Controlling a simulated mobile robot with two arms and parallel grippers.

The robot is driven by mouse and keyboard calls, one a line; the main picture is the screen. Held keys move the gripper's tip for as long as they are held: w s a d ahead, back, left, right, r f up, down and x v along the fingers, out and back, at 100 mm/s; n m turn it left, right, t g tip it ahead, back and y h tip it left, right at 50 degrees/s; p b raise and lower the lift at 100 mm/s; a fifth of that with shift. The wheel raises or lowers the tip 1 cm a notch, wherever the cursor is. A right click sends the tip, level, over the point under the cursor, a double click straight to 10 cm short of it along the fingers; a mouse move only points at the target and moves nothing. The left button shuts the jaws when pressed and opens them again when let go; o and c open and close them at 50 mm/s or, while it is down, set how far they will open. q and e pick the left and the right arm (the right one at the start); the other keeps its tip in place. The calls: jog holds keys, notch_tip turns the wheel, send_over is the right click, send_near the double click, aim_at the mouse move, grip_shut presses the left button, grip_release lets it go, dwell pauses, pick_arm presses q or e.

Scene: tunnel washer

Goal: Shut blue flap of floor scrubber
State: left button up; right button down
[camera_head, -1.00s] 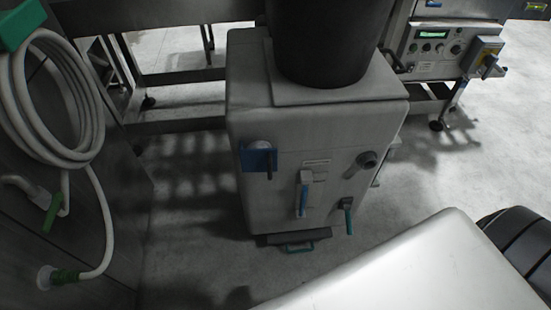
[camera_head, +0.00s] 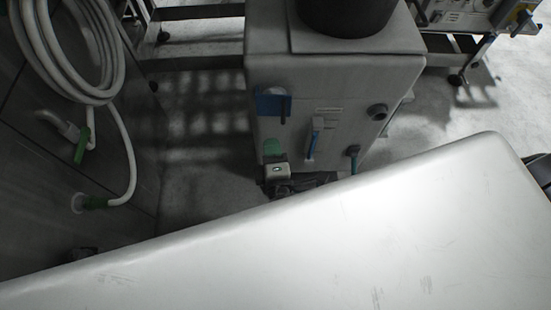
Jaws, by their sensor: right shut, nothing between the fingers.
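The floor scrubber, a pale grey box-shaped machine (camera_head: 345,85), stands upright in the upper middle. Its small square blue flap (camera_head: 270,103) is at the upper left of the front face, with a short dark part at its right edge. I cannot tell how far the flap stands open. My left gripper is not in view.
A white hose coil (camera_head: 75,50) with green fittings hangs on the left wall. A large pale surface hides the lower foreground.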

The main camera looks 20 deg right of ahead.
aim_at(284, 118)
jog(key=w+d+p, duration=0.1)
jog(key=w+d, duration=0.2)
jog(key=w, duration=0.2)
jog(key=shift+d, duration=0.35)
jog(key=shift+f, duration=0.1)
jog(key=shift+w+d+f+n+y+b, duration=0.15)
jog(key=shift+w+d+n+y+b, duration=0.2)
jog(key=shift+d+y, duration=0.3)
jog(key=shift+d+n+y, duration=0.25)
jog(key=shift+d+r, duration=0.1)
jog(key=shift+r, duration=0.25)
jog(key=shift+w, duration=0.1)
